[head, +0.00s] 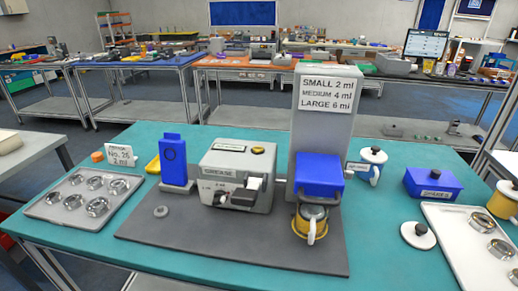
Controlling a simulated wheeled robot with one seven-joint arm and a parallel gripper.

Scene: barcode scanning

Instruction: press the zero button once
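No button readable as "zero" shows in the head view. A grey box labelled GREASE (222,170) stands on the dark mat (200,245), with a small gold round part (258,149) on its top. Its front has small markings too fine to read and a pale block (254,188) at the right. A small grey round piece (161,211) lies on the mat left of the box. A blue upright block (174,150) with a ring mark stands behind that piece. My gripper is not in view.
A tall grey column (307,135) bears a sign (327,93), a blue block (318,180) and a yellow pot (311,218) below. Trays with metal rings lie left (52,212) and right (455,240). A blue box (433,184) and a lidded pot (374,163) stand right.

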